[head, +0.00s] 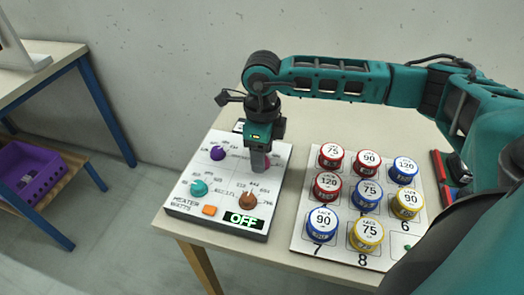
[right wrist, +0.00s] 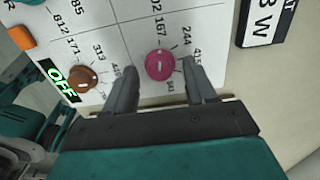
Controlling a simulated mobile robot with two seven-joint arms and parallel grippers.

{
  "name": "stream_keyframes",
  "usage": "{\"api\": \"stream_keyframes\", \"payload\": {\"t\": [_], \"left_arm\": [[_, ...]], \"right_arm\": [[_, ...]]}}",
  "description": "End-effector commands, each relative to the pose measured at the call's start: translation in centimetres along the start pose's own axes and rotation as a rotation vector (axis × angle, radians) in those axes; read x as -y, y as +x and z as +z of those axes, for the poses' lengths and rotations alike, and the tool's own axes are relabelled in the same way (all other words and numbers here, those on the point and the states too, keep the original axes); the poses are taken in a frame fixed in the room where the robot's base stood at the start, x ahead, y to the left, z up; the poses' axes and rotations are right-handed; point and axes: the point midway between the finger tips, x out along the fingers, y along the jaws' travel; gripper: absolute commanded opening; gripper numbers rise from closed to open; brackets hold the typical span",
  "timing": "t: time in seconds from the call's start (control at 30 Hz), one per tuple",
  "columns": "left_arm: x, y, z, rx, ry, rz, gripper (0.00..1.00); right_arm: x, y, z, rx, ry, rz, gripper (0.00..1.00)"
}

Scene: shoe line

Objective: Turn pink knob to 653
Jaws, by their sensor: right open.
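The pink knob (right wrist: 160,65) sits on the white heater panel (head: 181,174), in its back right quarter. In the right wrist view it lies between the two open fingers of my right gripper (right wrist: 160,88), with a gap on each side. In the head view my right gripper (head: 258,160) points down over the knob and hides most of it; a sliver of pink (head: 267,163) shows. Numbers around the knob include 167, 244 and 415; 653 cannot be read. My left gripper is not in view.
The panel also has a purple knob (head: 218,153), a teal knob (head: 199,188), a brown knob (head: 248,201), an orange button (head: 209,210) and a display (head: 244,219) reading OFF. A board (head: 297,240) with several labelled tins stands to the right.

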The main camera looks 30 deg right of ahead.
Motion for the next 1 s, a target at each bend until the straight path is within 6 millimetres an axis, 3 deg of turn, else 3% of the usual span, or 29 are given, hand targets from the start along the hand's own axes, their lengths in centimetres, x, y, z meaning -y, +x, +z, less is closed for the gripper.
{"api": "stream_keyframes", "payload": {"t": [0.23, 0.8, 1.0], "left_arm": [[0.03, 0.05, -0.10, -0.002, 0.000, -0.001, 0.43], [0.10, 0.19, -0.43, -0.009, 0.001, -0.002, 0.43], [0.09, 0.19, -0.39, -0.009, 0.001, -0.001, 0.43]], "right_arm": [[-0.01, 0.10, 0.01, 0.000, 0.000, 0.000, 0.56], [-0.01, 0.05, 0.02, 0.001, 0.000, 0.000, 0.02], [-0.01, 0.05, 0.02, 0.001, 0.008, 0.000, 0.00]]}}
